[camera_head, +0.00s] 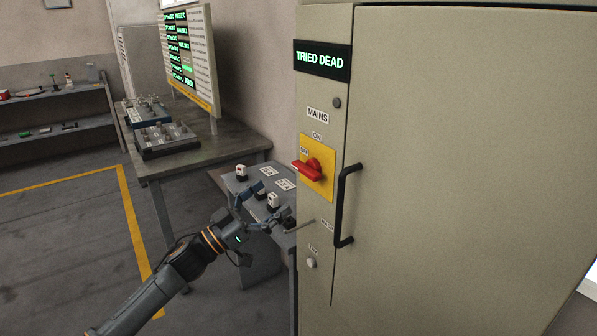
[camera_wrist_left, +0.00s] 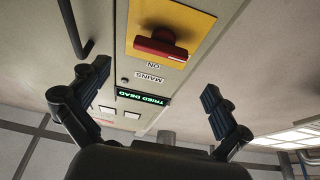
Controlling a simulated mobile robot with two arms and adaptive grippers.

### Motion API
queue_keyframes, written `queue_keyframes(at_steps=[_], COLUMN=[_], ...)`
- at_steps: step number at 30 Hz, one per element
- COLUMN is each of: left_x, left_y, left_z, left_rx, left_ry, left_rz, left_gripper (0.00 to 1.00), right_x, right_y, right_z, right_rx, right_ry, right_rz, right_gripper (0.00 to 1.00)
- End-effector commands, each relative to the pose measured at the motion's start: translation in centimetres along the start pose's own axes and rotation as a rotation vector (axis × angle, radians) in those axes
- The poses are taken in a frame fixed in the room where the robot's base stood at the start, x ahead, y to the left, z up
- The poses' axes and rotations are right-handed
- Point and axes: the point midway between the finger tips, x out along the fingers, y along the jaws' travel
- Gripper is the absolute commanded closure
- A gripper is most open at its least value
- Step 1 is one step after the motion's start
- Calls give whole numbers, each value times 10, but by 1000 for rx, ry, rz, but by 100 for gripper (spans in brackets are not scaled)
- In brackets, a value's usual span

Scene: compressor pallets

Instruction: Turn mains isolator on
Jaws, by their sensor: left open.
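The mains isolator is a red rotary handle (camera_head: 307,170) on a yellow plate (camera_head: 325,185) on the cabinet's narrow left panel. An ON label (camera_head: 317,136) sits above it and an OFF label (camera_head: 304,151) at its upper left. The handle lies roughly crosswise, not pointing up at ON. My left gripper (camera_head: 280,206) is open and empty, below and left of the handle, apart from it. In the left wrist view, which is upside down, the red handle (camera_wrist_left: 160,46) shows beyond the spread fingers (camera_wrist_left: 153,92). My right gripper is not in view.
A TRIED DEAD display (camera_head: 322,60) and MAINS label (camera_head: 317,115) are above the isolator. A black door handle (camera_head: 345,205) stands out to its right. A grey desk (camera_head: 233,184) with small switches is behind my gripper. A table (camera_head: 190,155) and shelves (camera_head: 60,130) stand farther back.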

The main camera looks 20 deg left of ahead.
Motion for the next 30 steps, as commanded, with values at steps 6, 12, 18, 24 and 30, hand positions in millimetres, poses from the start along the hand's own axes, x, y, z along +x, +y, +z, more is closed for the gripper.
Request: queue_keyframes(at_steps=[6,12,18,24,30], left_x=[46,69,75,75,74], left_y=[-1,-1,-1,-1,-1], left_z=[-3,0,1,1,1], left_rx=[-1,-2,-2,-1,-1], left_ry=[1,-1,-2,-2,-2], left_rz=[-2,-3,-3,-3,-3], left_gripper=[0,0,0,2,43], right_x=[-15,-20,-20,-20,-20], right_y=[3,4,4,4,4], right_z=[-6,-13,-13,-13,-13], right_rx=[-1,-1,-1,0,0], right_ry=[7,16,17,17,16], right_rz=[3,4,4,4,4], right_gripper=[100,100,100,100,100])
